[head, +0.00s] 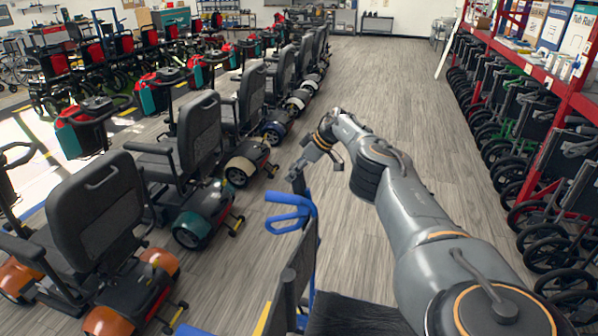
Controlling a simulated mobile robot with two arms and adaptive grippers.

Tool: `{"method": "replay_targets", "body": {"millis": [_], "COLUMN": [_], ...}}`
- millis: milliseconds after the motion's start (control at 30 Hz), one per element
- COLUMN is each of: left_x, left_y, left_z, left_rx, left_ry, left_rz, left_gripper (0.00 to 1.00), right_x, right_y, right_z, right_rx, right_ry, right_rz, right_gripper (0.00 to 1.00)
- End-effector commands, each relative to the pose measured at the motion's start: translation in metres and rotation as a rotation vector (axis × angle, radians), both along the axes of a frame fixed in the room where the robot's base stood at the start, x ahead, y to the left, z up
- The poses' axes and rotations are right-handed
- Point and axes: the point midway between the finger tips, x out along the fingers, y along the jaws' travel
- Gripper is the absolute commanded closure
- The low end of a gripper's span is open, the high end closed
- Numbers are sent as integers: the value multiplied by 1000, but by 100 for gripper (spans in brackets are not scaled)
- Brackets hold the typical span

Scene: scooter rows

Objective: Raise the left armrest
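My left gripper is out of view.
Scooters with black seats (98,205) stand in rows at the left. Folded wheelchairs (560,165) line a red rack (520,60) at the right. The wooden floor aisle (390,75) beyond my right arm is clear.

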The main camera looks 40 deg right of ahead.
Motion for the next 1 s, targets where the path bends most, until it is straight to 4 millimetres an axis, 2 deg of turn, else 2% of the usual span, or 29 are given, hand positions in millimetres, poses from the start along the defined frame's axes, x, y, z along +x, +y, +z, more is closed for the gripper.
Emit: {"method": "replay_targets", "body": {"millis": [33, 100, 567, 833, 1000], "left_x": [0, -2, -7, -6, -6], "left_y": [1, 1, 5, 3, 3], "left_z": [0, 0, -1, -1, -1], "left_rx": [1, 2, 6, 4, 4], "left_ry": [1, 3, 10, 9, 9], "left_rz": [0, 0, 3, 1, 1], "left_gripper": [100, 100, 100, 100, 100], "right_x": [8, 7, 0, -13, -30], "right_y": [8, 7, 1, -5, -14], "right_z": [5, 4, 5, 25, 57], "right_rx": [7, 6, 0, -1, 0], "right_ry": [-18, -14, -3, -3, -6], "right_rz": [10, 10, 7, 8, 9], "right_gripper": [43, 32, 32, 32, 32]}}
